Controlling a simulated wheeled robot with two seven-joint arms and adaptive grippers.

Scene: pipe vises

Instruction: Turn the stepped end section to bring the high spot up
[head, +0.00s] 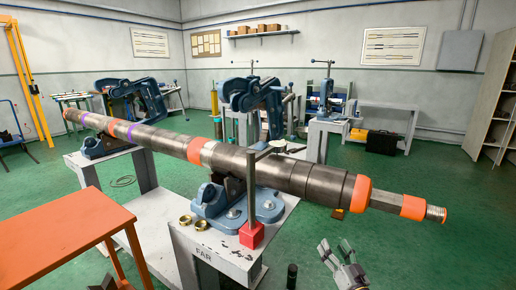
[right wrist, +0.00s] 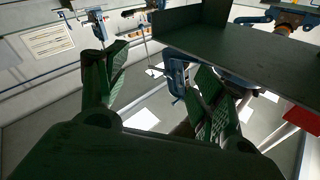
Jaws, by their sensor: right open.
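A long dark steel shaft (head: 270,168) runs from the far left to the near right in the head view. Its stepped end section (head: 386,201) at the right has an orange collar, a flat-sided part, an orange band and a threaded tip. A blue vise (head: 225,200) supports the shaft, its jaw arm (head: 258,100) standing raised. My right gripper (head: 334,246) is open and empty, below and left of the shaft's end, apart from it. Its two fingers stand apart in the right wrist view (right wrist: 158,85). My left gripper is not in view.
A red block (head: 251,235) with an upright rod stands beside the vise on the grey bench marked FAR. Two brass rings (head: 193,222) lie nearby. An orange table (head: 60,235) is at left, a dark cylinder (head: 292,276) below. Floor right of the shaft is clear.

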